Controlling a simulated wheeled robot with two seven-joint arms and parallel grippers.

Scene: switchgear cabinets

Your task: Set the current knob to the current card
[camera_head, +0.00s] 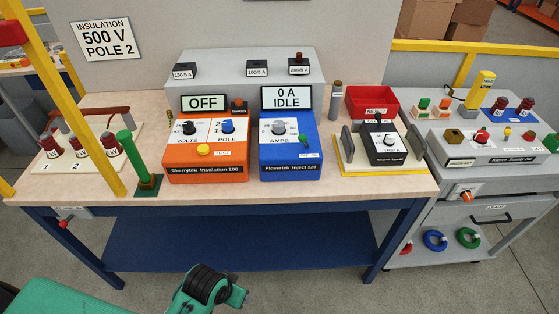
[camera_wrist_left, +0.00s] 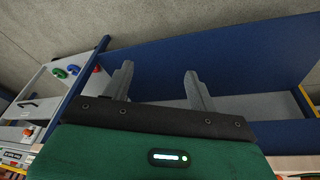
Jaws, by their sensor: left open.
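The current knob, a grey AMPS knob (camera_head: 279,128), sits on the front of the blue Plovertek unit (camera_head: 289,158). The unit's display (camera_head: 286,98) reads "0 A IDLE". The knob's pointer is too small to read. My left gripper (camera_wrist_left: 159,70) is open and empty in the left wrist view, in front of the bench's blue lower part and apart from the knob. My right gripper is not in view.
The orange insulation unit (camera_head: 205,164) with VOLTS and POLE knobs stands left of the blue unit. A green post (camera_head: 126,146), a red tray (camera_head: 371,103) and a tester (camera_head: 383,150) are nearby. A yellow rail (camera_head: 68,95) crosses the left side. A wall card (camera_head: 103,39) reads "INSULATION 500 V POLE 2".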

